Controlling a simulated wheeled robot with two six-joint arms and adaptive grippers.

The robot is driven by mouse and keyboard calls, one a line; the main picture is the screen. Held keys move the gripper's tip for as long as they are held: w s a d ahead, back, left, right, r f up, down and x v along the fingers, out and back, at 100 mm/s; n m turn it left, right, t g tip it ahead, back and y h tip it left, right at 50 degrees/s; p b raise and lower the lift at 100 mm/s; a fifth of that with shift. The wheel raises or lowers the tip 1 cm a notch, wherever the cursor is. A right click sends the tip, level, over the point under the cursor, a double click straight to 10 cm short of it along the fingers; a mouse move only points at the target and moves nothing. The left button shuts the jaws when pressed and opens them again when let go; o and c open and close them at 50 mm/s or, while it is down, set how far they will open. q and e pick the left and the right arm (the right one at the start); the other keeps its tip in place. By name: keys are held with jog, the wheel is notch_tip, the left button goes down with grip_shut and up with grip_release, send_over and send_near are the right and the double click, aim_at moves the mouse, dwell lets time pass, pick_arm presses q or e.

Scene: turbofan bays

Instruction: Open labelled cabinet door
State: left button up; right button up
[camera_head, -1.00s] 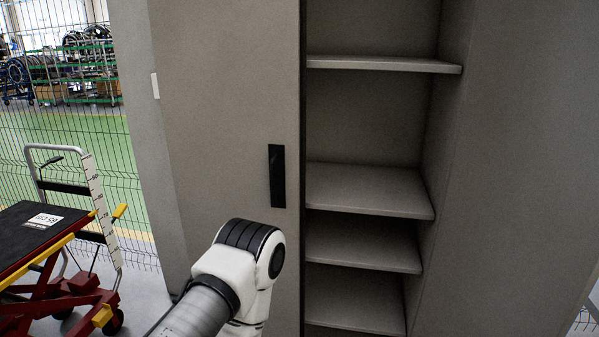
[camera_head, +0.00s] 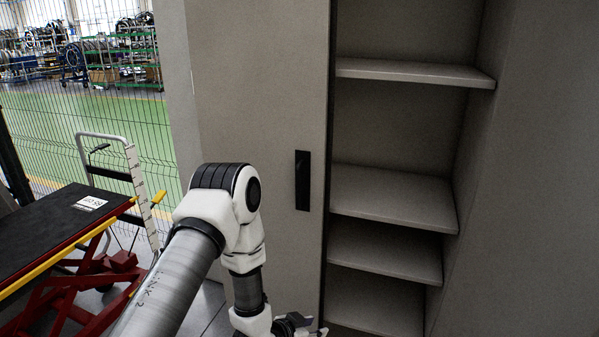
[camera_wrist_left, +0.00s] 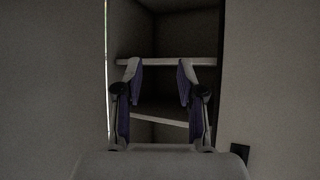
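A tall grey-beige cabinet fills the middle and right of the head view. Its left door panel (camera_head: 255,90) carries a dark vertical handle (camera_head: 302,180). To the right of that panel the cabinet stands open, with several bare shelves (camera_head: 395,195) showing. I see no readable label on it. My left gripper (camera_head: 312,331) is at the bottom edge, below the handle and apart from it, partly cut off. In the left wrist view the gripper (camera_wrist_left: 160,72) has its fingers spread with nothing between them, facing the shelves. A dark rectangular piece (camera_wrist_left: 240,153) shows at lower right there. My right gripper is out of view.
A red lift cart (camera_head: 75,265) with a black top and a pale push handle (camera_head: 143,190) stands at left. Behind it are a wire mesh fence (camera_head: 90,120) and green floor. A broad grey panel (camera_head: 545,170) bounds the shelves at right.

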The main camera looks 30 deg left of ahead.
pick_arm(q)
jog(key=w+a+r+t+p, duration=0.1)
jog(key=w+a+r+t, duration=0.15)
jog(key=r, duration=0.35)
jog(key=w+a+r+n+t+y+p, duration=0.1)
jog(key=w+a+r+p, duration=0.1)
jog(key=w+a+r, duration=0.3)
jog(key=w+a+r+t+p, duration=0.1)
jog(key=a+r+t, duration=0.1)
jog(key=r, duration=0.5)
jog(key=n+t+y+p, duration=0.2)
send_near(297, 181)
jog(key=w, duration=0.5)
jog(key=w+p, duration=0.1)
jog(key=w, duration=0.1)
jog(key=w+p, duration=0.1)
jog(key=w, duration=0.2)
jog(key=shift+w+a+r, duration=0.1)
jog(key=shift+a+r, duration=0.05)
jog(key=shift+a, duration=0.1)
jog(key=shift+w+a, duration=0.1)
jog(key=shift+w, duration=0.2)
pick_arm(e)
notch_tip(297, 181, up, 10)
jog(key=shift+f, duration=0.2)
pick_arm(q)
grip_shut()
